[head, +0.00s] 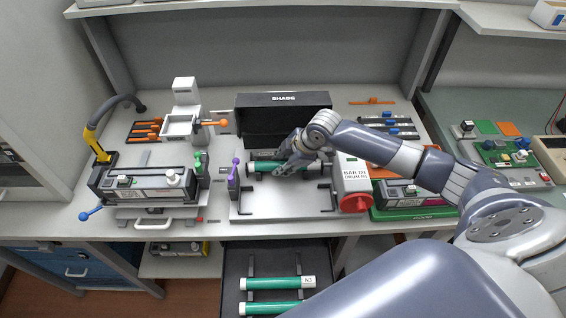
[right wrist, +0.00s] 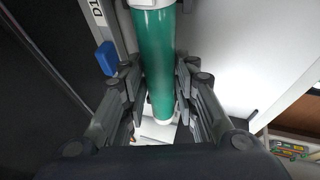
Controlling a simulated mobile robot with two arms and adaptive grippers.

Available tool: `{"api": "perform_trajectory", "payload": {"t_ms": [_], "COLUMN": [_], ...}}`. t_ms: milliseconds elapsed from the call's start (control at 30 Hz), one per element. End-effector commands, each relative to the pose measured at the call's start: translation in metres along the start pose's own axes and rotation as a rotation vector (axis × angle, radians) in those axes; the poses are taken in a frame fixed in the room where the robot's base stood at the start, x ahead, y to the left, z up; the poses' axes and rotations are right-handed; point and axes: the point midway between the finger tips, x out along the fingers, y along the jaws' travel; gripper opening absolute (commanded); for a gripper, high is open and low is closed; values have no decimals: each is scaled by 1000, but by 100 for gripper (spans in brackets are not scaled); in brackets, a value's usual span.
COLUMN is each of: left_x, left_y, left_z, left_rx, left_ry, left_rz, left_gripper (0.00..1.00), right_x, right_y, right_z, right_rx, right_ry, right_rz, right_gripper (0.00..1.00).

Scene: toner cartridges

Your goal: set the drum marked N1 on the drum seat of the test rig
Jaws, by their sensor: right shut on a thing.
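A green drum (head: 262,167) with pale ends lies level across the test rig (head: 275,205), in front of the black box marked SHADE. My right gripper (head: 287,165) is shut around the drum's middle. In the right wrist view the drum (right wrist: 153,55) runs between the two fingers of the right gripper (right wrist: 158,88). No N mark on this drum is readable. The drum seat is mostly hidden by drum and gripper, so I cannot tell whether the drum touches it. A white block with a red knob (head: 354,183) at the rig's right reads BAR D1, DRUM N1. My left gripper is not in view.
The SHADE box (head: 283,112) stands close behind the drum. A purple lever (head: 235,172) stands at the rig's left. An open drawer below holds a green drum marked N3 (head: 268,283) and another green drum (head: 270,308). A cartridge station (head: 145,187) is at left.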

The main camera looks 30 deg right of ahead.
Motion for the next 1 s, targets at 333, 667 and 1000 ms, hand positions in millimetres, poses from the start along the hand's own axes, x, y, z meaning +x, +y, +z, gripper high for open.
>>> {"api": "perform_trajectory", "payload": {"t_ms": [333,667,1000], "left_x": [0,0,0], "left_y": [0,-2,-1], "left_z": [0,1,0], "left_rx": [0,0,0], "left_ry": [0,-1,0], "left_rz": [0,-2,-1], "left_gripper": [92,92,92], "right_x": [0,-18,-88], "right_y": [0,1,1], "right_z": [-1,0,1], "right_rx": [0,-1,-3], "right_ry": [1,0,-1], "right_rz": [1,3,3], "right_gripper": [51,51,51]}}
